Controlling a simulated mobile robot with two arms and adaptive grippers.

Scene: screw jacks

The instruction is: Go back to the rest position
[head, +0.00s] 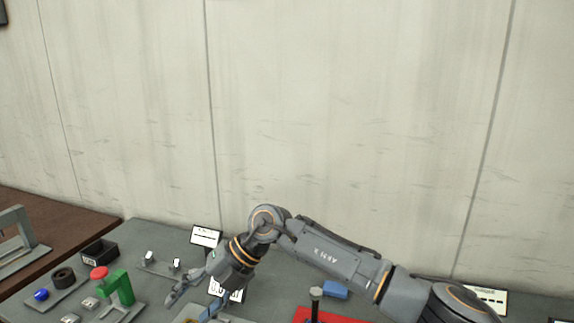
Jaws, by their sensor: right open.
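My right arm (340,262) comes in from the right and reaches across the grey table to the left. My right gripper (177,296) is at its left end, low over the table and pointing down and left. Its fingers look empty and apart. The gripper is to the right of a green stand (122,287), with no visible contact. My left gripper is out of view.
Left on the table are a red knob (99,273), a black box (99,252), a black ring (64,276) and a blue knob (41,295). A post (316,295) and a blue block (335,289) are below my arm. A wall (350,110) stands behind.

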